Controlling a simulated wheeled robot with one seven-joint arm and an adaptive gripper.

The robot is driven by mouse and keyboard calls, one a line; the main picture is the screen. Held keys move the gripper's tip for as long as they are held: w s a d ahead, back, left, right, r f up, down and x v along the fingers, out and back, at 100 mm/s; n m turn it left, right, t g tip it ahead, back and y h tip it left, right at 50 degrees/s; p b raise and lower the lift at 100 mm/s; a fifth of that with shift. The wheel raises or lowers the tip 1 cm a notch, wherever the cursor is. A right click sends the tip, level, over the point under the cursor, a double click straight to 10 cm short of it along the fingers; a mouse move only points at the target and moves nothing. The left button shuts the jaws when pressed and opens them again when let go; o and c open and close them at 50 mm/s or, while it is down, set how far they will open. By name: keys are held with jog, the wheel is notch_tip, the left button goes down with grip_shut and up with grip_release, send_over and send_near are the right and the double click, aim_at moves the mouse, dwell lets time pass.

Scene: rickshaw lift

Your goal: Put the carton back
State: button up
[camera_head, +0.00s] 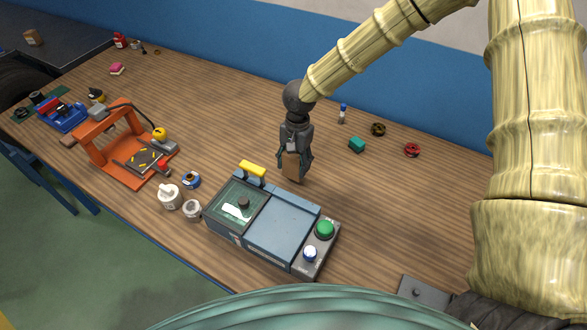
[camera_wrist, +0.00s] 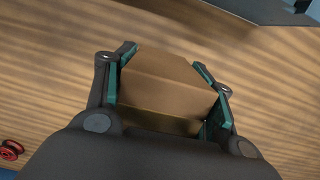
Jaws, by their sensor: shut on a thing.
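The carton (camera_wrist: 160,80) is a small brown box held between the two green-padded fingers of my gripper (camera_wrist: 168,82) in the wrist view. In the head view my gripper (camera_head: 294,160) points down over the wooden table, shut on the carton (camera_head: 292,168). The carton is just behind the grey-blue machine. I cannot tell whether its underside touches the table. Another small brown box (camera_head: 33,38) sits on the dark surface at the far top left.
The machine (camera_head: 280,228) with a yellow handle and green knob stands in front. An orange frame (camera_head: 118,150), white containers (camera_head: 170,196) and a blue tape roll (camera_head: 191,180) are to the left. A green block (camera_head: 356,145) and a red ring (camera_head: 412,150) lie right. The table's back-middle is clear.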

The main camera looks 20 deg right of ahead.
aim_at(294, 171)
jog(key=shift+s+f, duration=0.2)
jog(key=shift+f, duration=0.2)
jog(key=shift+w+f+p, duration=0.15)
jog(key=shift+f+p, duration=0.45)
jog(key=shift+f, duration=0.9)
jog(key=shift+r, duration=0.1)
jog(key=o, duration=1.1)
jog(key=shift+c, duration=0.2)
jog(key=o, duration=0.4)
